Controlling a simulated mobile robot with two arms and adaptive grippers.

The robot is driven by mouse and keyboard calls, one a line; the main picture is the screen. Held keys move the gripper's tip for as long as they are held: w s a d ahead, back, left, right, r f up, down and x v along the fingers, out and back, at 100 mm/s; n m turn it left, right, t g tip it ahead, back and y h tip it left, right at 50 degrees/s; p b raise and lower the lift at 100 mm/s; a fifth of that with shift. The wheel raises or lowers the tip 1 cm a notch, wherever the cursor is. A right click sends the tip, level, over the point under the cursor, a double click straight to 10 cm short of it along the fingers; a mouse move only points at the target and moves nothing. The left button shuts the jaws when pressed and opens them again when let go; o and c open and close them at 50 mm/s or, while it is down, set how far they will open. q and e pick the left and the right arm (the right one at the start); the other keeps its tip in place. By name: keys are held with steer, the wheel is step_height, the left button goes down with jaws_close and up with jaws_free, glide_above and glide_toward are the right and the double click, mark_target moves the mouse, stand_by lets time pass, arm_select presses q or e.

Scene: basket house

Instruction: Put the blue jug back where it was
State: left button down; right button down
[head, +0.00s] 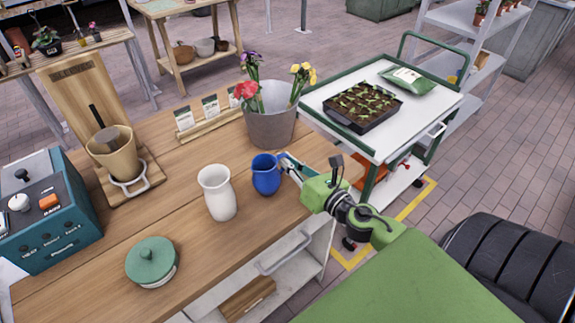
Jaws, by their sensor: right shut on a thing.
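The blue jug (265,177) stands upright on the wooden counter (190,240), or very close above it; I cannot tell if its base touches. My right gripper (284,167) comes in from the right and is shut on the jug's right side. The fingertips are small in the picture and partly hidden against the jug. My left gripper is not in view.
A white vase (217,192) stands just left of the jug. A metal bucket with flowers (271,128) stands behind it. A green lidded jar (152,262), a teal machine (45,215) and a dripper stand (115,160) are further left. A white cart (400,135) stands at the right.

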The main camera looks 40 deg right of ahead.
steer(key=shift+f, duration=0.35)
steer(key=c, duration=2.2)
jaws_free()
steer(key=shift+s, duration=0.1)
steer(key=shift+s+f, duration=0.1)
steer(key=shift+s, duration=0.1)
steer(key=s+b, duration=0.1)
steer(key=s, duration=0.2)
steer(key=s+b, duration=0.2)
steer(key=s, duration=0.1)
steer(key=s+b, duration=0.1)
steer(key=s, duration=0.3)
steer(key=shift+d+r+b, duration=0.25)
steer(key=shift+r+b, duration=0.05)
steer(key=shift+b, duration=0.1)
steer(key=shift+s+r, duration=0.25)
steer(key=shift+s, duration=0.45)
